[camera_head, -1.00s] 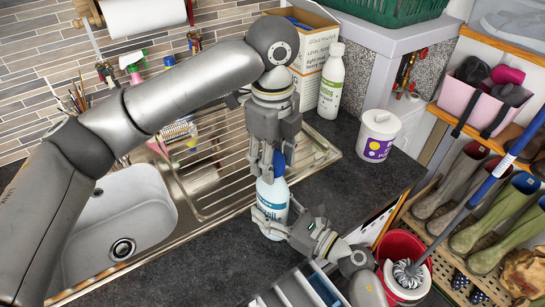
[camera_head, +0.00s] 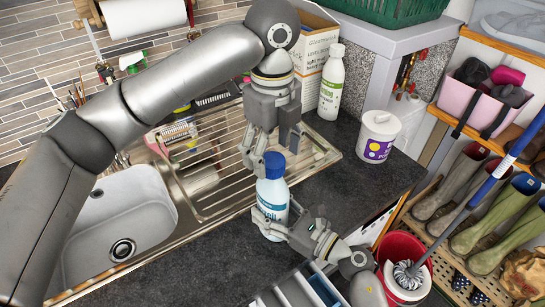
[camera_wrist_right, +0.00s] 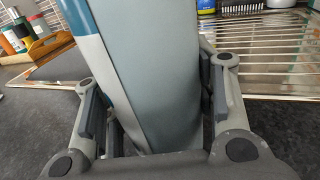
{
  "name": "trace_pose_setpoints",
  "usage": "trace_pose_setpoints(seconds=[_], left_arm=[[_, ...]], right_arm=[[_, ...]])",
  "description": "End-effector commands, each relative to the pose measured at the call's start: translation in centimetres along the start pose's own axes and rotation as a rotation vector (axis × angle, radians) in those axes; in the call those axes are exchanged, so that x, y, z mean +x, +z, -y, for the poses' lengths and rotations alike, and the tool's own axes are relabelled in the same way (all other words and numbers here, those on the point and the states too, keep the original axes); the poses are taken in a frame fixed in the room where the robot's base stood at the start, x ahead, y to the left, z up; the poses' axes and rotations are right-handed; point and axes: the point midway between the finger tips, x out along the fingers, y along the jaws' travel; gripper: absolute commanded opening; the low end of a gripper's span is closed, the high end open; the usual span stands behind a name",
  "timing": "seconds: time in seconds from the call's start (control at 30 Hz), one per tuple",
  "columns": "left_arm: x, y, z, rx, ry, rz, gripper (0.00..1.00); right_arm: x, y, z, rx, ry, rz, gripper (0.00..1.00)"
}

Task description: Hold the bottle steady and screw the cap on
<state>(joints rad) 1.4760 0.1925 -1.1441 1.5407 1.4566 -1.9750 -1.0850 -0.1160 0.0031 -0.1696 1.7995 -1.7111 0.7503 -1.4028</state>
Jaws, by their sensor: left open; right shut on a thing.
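The white bottle (camera_head: 271,196) with a blue label stands upright on the dark worktop. The blue cap (camera_head: 275,165) sits on top of the bottle; whether it is screwed tight I cannot tell. My left gripper (camera_head: 276,152) is open, just above and around the top of the cap, with fingers spread. My right gripper (camera_head: 272,224) is shut on the lower part of the bottle from the right. In the right wrist view the bottle (camera_wrist_right: 150,75) fills the space between the fingers, and its top is out of frame.
A steel sink (camera_head: 120,215) and drainer lie to the left. A white bottle with a green label (camera_head: 331,85) and a white tub (camera_head: 378,135) stand behind on the right. An open drawer (camera_head: 300,290) is below the worktop edge, beside a red bucket (camera_head: 400,250).

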Motion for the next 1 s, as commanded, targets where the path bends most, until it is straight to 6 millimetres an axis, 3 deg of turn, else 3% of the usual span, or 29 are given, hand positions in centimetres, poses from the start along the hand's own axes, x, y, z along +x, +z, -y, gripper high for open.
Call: trace_pose_setpoints(seconds=[0.2, 0.4, 0.6, 0.9, 0.93, 1.0], left_arm=[[-5.0, 0.1, 0.1, 0.000, -0.003, 0.004, 0.69], [-8.1, 0.0, 0.0, 0.001, -0.001, 0.003, 0.69], [-9.5, 0.0, 0.0, 0.002, 0.000, 0.000, 0.69], [-9.6, 0.0, 0.0, 0.001, 0.000, 0.000, 0.69], [-9.6, 0.0, 0.0, 0.001, 0.000, 0.000, 0.69], [-9.6, 0.0, 0.0, 0.001, 0.000, 0.000, 0.69]], right_arm=[[0.0, 0.0, 0.0, 0.000, 0.000, 0.001, 0.00], [0.0, 0.0, 0.0, 0.000, 0.000, 0.001, 0.00], [0.0, 0.0, 0.0, 0.000, 0.000, 0.001, 0.00], [0.0, 0.0, 0.0, 0.000, 0.000, 0.001, 0.00], [0.0, 0.0, 0.0, 0.000, 0.000, 0.001, 0.55], [0.0, 0.0, 0.0, 0.000, 0.000, 0.001, 0.64]])
